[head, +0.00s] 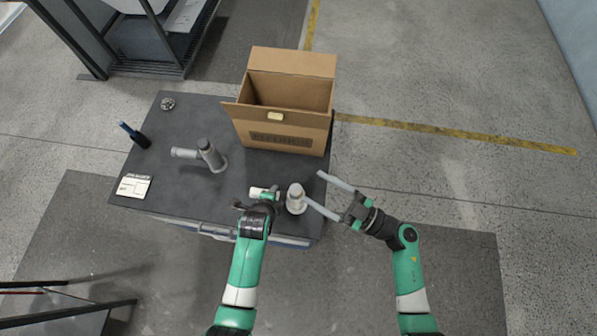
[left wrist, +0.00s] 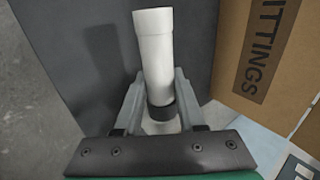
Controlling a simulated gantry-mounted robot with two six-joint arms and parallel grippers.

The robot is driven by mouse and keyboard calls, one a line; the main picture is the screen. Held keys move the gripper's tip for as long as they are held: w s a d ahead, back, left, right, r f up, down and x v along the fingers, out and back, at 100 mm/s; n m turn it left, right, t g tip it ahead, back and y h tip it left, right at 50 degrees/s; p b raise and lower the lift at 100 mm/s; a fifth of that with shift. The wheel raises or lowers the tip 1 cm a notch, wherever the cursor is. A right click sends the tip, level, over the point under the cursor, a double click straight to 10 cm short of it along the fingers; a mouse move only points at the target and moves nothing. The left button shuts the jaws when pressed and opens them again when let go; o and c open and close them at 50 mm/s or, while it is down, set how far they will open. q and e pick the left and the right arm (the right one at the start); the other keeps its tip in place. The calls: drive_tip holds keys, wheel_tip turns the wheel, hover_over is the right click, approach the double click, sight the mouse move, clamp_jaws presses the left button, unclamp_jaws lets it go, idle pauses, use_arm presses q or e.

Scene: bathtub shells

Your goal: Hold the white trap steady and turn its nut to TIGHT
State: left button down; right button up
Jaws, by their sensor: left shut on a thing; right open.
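The white trap (head: 297,193) stands near the front right edge of the dark table, with a white pipe (head: 257,192) reaching left from it. In the left wrist view, a white tube (left wrist: 155,52) with a dark ring-shaped nut (left wrist: 161,116) lies between my left fingers. My left gripper (head: 270,196) is shut on the white trap. My right gripper (head: 314,187) is open, its two fingers pointing left toward the trap's upright body from the right, one behind it and one in front. It holds nothing. No TIGHT mark is readable.
An open cardboard box (head: 287,110) stands behind the trap on the table (head: 175,205). A grey trap (head: 208,155) stands left of centre. A dark bottle with a blue top (head: 134,135), a small round metal part (head: 167,103) and a printed card (head: 133,186) lie further left.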

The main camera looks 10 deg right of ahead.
sight(302, 194)
drive_tip(key=s+d+f+m+h, duration=0.2)
drive_tip(key=s+f+m, duration=0.1)
drive_tip(key=s+f, duration=0.4)
drive_tip(key=x, duration=0.4)
drive_tip(key=w+d+x, duration=0.1)
drive_tip(key=x, duration=0.3)
drive_tip(key=f+x, duration=0.1)
drive_tip(key=x, duration=0.4)
drive_tip(key=shift+w+d, duration=0.15)
drive_tip(key=shift+d, duration=0.1)
drive_tip(key=shift+r, duration=0.1)
clamp_jaws()
